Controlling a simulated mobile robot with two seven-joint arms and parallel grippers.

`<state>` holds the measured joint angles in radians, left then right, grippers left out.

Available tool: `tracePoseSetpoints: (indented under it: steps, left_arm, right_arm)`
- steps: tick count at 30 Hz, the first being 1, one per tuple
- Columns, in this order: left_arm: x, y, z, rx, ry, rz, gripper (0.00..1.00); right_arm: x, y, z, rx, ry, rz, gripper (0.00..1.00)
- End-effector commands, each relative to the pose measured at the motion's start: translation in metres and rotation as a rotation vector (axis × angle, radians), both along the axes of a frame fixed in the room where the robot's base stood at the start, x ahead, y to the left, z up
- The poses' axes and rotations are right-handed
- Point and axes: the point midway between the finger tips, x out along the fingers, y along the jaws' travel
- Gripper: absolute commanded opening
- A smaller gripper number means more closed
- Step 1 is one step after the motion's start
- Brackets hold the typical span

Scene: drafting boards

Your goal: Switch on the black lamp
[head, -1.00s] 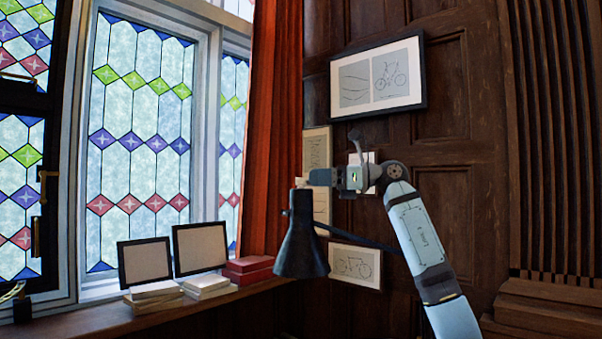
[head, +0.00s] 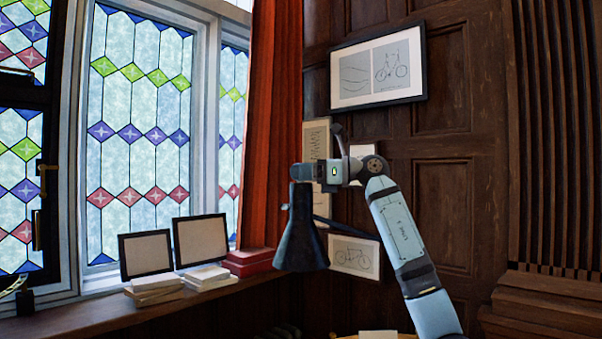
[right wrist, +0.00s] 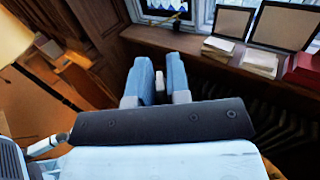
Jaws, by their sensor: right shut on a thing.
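The black lamp (head: 301,238) has a cone-shaped shade that hangs mouth down in the middle of the head view. No glow shows below it. A dark arm of the lamp runs behind my right arm. My right gripper (head: 303,172) comes in from the right and is at the top of the shade. Its fingers (right wrist: 159,80) are close together in the right wrist view, with a small pale piece between them. It is shut on the lamp's top part; the fingers hide exactly what they grip. My left gripper is in neither view.
A window sill (head: 105,317) holds two dark-framed panels (head: 200,242), pale books (head: 207,277) and red boxes (head: 249,262). A red curtain (head: 270,130) and framed drawings (head: 378,68) are behind. A cream lampshade (right wrist: 14,38) is at the left of the wrist view.

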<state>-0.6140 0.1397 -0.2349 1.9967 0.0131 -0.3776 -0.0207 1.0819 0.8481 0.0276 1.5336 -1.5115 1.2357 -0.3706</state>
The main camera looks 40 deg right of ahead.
Motion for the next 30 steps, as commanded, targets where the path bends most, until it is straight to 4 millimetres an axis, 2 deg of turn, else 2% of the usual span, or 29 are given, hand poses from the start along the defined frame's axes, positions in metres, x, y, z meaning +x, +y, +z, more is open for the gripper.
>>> tracePoseSetpoints:
  steps: [11, 30]
  left_arm:
    - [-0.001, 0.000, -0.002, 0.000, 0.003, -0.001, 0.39]
    - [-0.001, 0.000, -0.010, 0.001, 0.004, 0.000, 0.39]
  right_arm:
    - [-0.001, 0.000, -0.001, -0.007, -0.002, -0.146, 0.00]
    - [-0.001, 0.002, -0.001, -0.004, -0.008, -0.721, 0.00]
